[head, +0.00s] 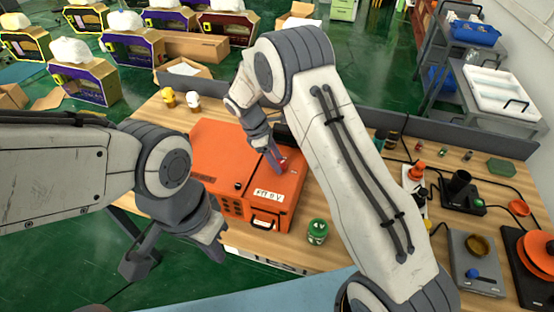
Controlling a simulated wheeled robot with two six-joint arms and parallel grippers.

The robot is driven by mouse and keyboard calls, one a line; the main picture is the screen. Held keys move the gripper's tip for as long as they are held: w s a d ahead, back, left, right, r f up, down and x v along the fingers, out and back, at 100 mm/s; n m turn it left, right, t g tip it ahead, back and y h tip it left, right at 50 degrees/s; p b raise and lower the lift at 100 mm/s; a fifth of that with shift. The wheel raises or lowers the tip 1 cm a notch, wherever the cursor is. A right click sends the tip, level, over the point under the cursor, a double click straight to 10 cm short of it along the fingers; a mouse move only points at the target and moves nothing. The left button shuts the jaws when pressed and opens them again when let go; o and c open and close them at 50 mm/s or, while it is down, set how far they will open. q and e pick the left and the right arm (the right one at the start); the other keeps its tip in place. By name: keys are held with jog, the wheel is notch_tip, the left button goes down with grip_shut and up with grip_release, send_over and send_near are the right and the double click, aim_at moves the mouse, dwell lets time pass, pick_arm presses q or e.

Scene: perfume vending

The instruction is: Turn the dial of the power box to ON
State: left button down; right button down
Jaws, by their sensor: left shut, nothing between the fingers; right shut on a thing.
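The power box looks to be the orange box (216,150) on the wooden table, with a white label (268,195) and a handle on its front. My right gripper (279,165) reaches over the box's right part, fingers pointing down. It is shut on a small red part (284,164), which looks like the dial; the fingers partly hide it, and its ON or OFF setting cannot be read. My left gripper (214,252) is shut and empty, in front of the table's left front edge, apart from the box.
A green-lidded jar (317,231) stands right of the box. Two small figures (181,98) stand behind it at left. Several devices and cables, including a grey scale (474,262) and an orange round device (530,262), fill the table's right side, beyond my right arm.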

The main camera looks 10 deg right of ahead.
jog(key=m, duration=0.2)
jog(key=m+g, duration=0.1)
jog(key=m, duration=0.1)
jog(key=m+y, duration=0.1)
jog(key=shift+w+d+m+g, duration=0.15)
jog(key=shift+w+m+g, duration=0.1)
jog(key=shift+m+g, duration=0.15)
jog(key=m+y, duration=0.1)
jog(key=m, duration=0.2)
jog(key=m+g+y, duration=0.1)
jog(key=m, duration=0.2)
jog(key=shift+w+d, duration=0.15)
jog(key=shift+d, duration=0.05)
jog(key=shift+c, duration=1.5)
grip_release()
jog(key=shift+r+b, duration=0.1)
jog(key=shift+b, duration=0.2)
